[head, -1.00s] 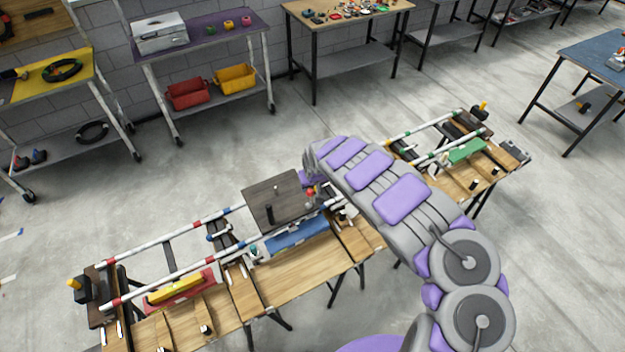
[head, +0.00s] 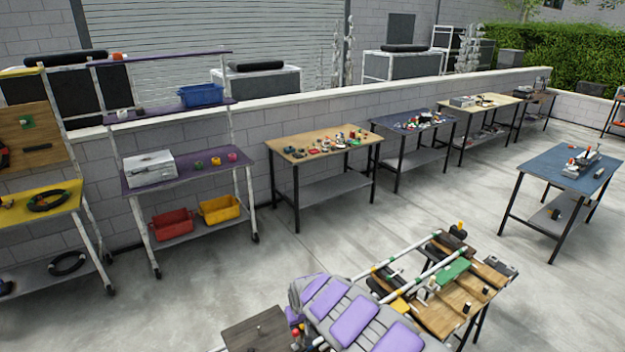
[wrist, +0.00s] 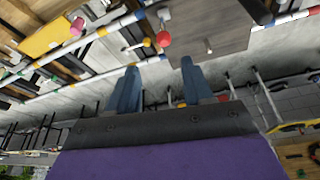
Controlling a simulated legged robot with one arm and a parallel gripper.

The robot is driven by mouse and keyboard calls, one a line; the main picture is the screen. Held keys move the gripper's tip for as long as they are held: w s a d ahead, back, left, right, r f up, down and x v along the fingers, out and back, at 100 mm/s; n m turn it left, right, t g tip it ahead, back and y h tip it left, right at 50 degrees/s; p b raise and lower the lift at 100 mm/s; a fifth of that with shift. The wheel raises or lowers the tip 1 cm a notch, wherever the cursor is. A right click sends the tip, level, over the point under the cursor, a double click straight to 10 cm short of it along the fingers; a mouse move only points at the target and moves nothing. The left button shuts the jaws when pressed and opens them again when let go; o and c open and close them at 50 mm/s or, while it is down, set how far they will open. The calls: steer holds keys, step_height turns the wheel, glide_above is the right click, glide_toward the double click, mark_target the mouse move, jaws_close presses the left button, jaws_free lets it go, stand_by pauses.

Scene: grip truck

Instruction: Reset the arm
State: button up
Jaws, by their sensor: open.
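Beyond the fingertips are a red knob (wrist: 163,40) and a smaller yellow knob (wrist: 147,42), close to a striped rail. A dark flat plate (wrist: 215,28) lies beside them; it also shows at the bottom edge of the head view (head: 252,333). In the head view the fingers are hidden.
A green block (head: 455,270) sits on the bench's right part. Behind stand a purple shelf (head: 195,158) with red and yellow bins, a wooden table (head: 290,150) and a blue-topped table (head: 575,172). Open concrete floor lies between them and the bench.

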steer(key=w+d+r+m+h+b, duration=0.1)
steer(key=d+r+h+b, duration=0.2)
steer(key=d, duration=0.8)
steer(key=s+d+r+m+g+h+b, duration=0.2)
steer(key=s+d+r+m+b, duration=0.3)
steer(key=s+d+r, duration=0.85)
steer(key=s+d+r+g+y+b, duration=0.15)
steer(key=s+b, duration=0.45)
steer(key=s, duration=0.9)
steer(key=s+a+f+g+y+b, duration=0.1)
steer(key=s+a+f+b, duration=0.1)
steer(key=s, duration=0.8)
steer(key=s+a+f+n+g+y+b, duration=0.1)
steer(key=s+a+f+b, duration=0.2)
steer(key=s, duration=0.8)
steer(key=shift+a+f, duration=0.4)
steer(key=shift+a, duration=0.45)
